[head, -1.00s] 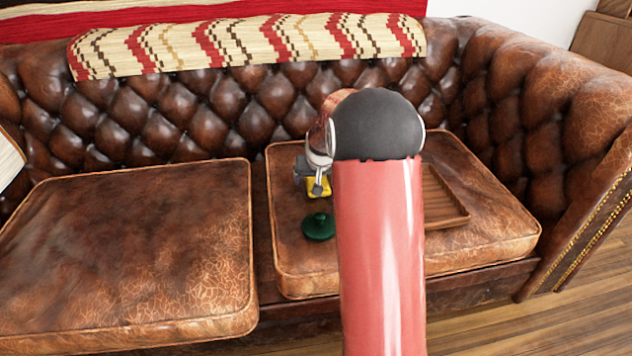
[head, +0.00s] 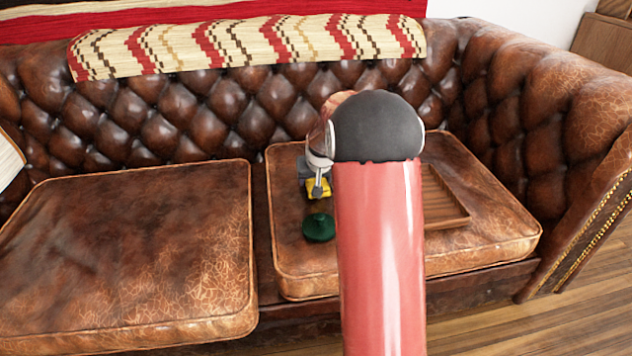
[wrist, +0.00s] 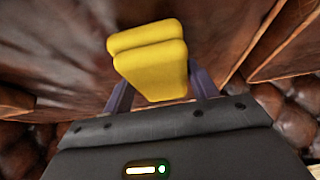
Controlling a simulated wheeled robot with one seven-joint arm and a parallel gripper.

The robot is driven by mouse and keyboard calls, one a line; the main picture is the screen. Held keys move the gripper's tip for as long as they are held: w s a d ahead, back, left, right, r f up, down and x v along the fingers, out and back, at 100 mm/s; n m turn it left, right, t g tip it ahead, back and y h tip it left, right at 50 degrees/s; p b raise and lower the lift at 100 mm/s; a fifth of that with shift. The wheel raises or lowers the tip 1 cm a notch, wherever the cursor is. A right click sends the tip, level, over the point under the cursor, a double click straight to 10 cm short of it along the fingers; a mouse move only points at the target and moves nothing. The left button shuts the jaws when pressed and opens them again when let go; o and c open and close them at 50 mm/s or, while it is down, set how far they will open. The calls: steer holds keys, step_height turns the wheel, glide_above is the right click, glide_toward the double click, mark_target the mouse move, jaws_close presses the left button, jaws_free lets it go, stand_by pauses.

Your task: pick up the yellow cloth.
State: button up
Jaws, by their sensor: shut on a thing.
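The yellow cloth (wrist: 150,55) is a folded, thick pad in the wrist view. It sits between the two fingers of my gripper (wrist: 158,88), which is shut on it. In the head view the cloth (head: 318,188) shows as a small yellow patch below my gripper (head: 319,187), over the right seat cushion of the brown leather sofa. My arm hides part of the gripper there. I cannot tell whether the cloth touches the cushion.
A dark green round object (head: 319,228) lies on the right cushion (head: 295,265), just in front of the cloth. A brown wooden tray (head: 445,222) lies right of my arm, partly hidden. The left cushion (head: 130,260) is bare.

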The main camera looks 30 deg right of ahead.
step_height(320, 180, up, 20)
steer(key=p, duration=0.3)
steer(key=shift+r, duration=0.2)
steer(key=o, duration=0.4)
steer(key=c, duration=0.3)
